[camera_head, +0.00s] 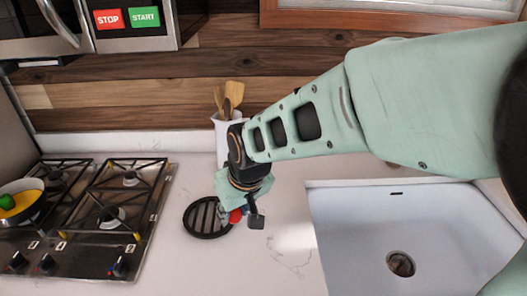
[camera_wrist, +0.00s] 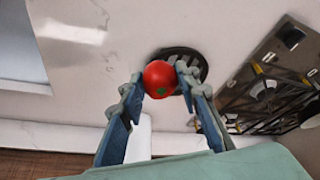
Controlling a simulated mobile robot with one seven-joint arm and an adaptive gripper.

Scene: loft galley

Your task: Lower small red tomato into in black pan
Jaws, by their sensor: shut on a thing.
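The small red tomato (camera_head: 235,216) is held between the fingertips of my gripper (camera_head: 246,213), above the counter beside the black round trivet. In the wrist view the tomato (camera_wrist: 159,77) sits between the two blue-grey fingers of my gripper (camera_wrist: 160,79), clear of the counter as far as I can tell. The black pan (camera_head: 33,212) is on the stove at the left edge of the head view, partly cut off. A yellow thing (camera_head: 22,203) and a green thing (camera_head: 7,202) are in it. The pan is not clearly visible in the wrist view.
The slatted black trivet (camera_head: 208,232) lies on the pale counter (camera_head: 190,270). The gas stove (camera_head: 95,262) with raised grates is at left. A white utensil crock (camera_head: 222,135) stands behind my gripper. A white sink (camera_head: 350,240) is at right.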

